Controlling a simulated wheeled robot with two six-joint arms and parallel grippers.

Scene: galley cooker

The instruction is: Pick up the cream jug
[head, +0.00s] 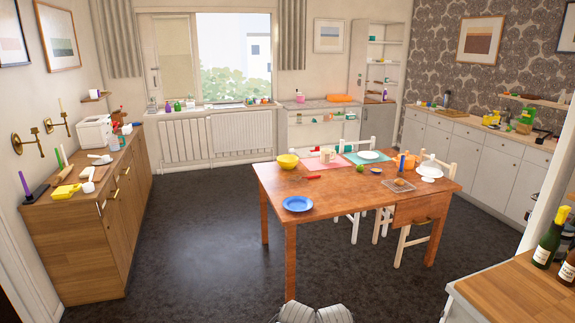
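I cannot make out the cream jug for certain at this distance. A small pale vessel (325,155) stands on the pink mat at the back of the wooden table (345,190); its shape is too small to tell. Orange vessels (405,161) stand near the table's right end, beside a white domed piece (430,171). Neither of my grippers shows in the head view. Only pale, ribbed rounded parts, apparently mine, show at the bottom edge.
A blue plate (298,204) and a yellow bowl (287,161) are on the table's left side. White chairs (412,240) stand around it. A wooden sideboard (105,225) is at left; a counter with bottles (548,243) is at lower right. The dark floor (200,240) left of the table is clear.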

